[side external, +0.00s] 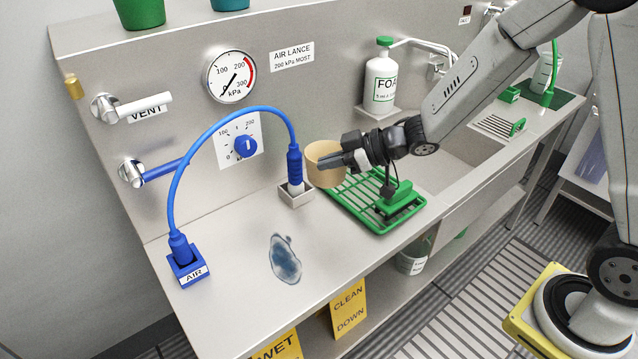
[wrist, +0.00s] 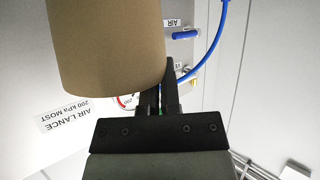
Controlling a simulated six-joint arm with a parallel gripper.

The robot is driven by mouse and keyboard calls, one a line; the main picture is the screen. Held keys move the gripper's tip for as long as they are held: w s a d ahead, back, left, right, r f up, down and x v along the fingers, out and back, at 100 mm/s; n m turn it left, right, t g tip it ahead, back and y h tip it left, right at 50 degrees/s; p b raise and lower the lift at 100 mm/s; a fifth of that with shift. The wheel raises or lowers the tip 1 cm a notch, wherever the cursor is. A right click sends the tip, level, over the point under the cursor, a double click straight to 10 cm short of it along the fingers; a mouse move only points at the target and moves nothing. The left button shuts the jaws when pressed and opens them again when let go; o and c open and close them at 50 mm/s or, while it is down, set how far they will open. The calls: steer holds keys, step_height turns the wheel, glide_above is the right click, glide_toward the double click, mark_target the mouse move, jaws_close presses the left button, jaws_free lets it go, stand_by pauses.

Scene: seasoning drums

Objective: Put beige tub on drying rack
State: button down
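The beige tub (side external: 322,172) is held in the air over the back left end of the green drying rack (side external: 349,210). It looks roughly upright in the side view. My gripper (side external: 350,160) reaches it from the right. In the wrist view the tub (wrist: 105,45) fills the upper left. The fingers (wrist: 160,85) are close together at its edge, one partly hidden by the tub and one outside, so they appear shut on its wall. The rack is not clearly seen in the wrist view.
A green-handled item (side external: 399,203) sits on the rack's right part. A blue hose (side external: 235,113) arches from the AIR block (side external: 187,265) to a holder (side external: 294,194) close left of the tub. A foam bottle (side external: 381,80) stands behind. Bare counter with a blue smear (side external: 285,262) lies front left.

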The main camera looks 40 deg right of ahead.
steer(key=s+d+n, duration=0.1)
steer(key=s+d, duration=0.1)
steer(key=d, duration=0.5)
steer(key=s+d+r+n+g+y, duration=0.1)
steer(key=s+d, duration=0.2)
steer(key=d, duration=0.4)
steer(key=shift+s+g, duration=0.2)
steer(key=shift+g, duration=0.1)
steer(key=shift+w+d, duration=0.1)
steer(key=w+d+f, duration=0.1)
steer(key=w+f, duration=0.8)
steer(key=w, duration=0.4)
steer(key=shift+d, duration=0.15)
steer(key=shift+w+f, duration=0.1)
steer(key=shift+w, duration=0.05)
